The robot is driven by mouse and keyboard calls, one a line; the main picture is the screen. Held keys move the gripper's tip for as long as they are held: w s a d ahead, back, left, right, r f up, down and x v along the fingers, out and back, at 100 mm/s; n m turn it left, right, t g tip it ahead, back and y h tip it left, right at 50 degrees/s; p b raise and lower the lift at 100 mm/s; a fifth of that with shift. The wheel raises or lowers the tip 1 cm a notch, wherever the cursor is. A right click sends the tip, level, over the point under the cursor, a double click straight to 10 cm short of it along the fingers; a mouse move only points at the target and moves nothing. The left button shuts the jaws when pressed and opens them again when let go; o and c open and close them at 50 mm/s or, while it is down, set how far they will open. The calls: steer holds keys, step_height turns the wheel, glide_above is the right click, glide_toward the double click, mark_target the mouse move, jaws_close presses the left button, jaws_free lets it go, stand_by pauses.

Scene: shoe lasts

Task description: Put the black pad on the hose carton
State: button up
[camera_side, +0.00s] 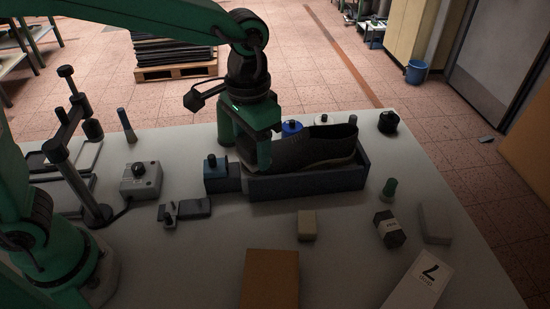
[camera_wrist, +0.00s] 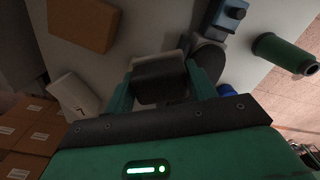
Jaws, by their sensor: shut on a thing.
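My gripper (camera_side: 245,150) points down at the left end of the dark shoe (camera_side: 310,148), above the table. In the wrist view my gripper (camera_wrist: 160,92) has its two green fingers on either side of a dark block, the black pad (camera_wrist: 157,82), and is shut on it. In the side view the fingers largely hide the pad. I cannot tell for certain which box is the hose carton; a plain brown carton (camera_side: 270,280) stands at the table's front edge and also shows in the wrist view (camera_wrist: 83,22).
The shoe lies in a dark blue tray (camera_side: 310,184). A blue block (camera_side: 216,167) stands left of it. A beige block (camera_side: 307,226), a dark labelled box (camera_side: 390,228) and a white box marked 7 (camera_side: 418,285) stand in front. A clamp stand (camera_side: 80,165) rises at left.

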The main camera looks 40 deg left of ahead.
steer(key=s+d+m, duration=0.6)
steer(key=s+d, duration=0.6)
steer(key=d, duration=0.1)
glide_above(271, 282)
step_height(271, 282, down, 4)
steer(key=shift+f, duration=0.55)
steer(key=shift+f, duration=0.1)
steer(key=shift+f, duration=3.9)
steer(key=shift+f, duration=0.1)
steer(key=o, duration=1)
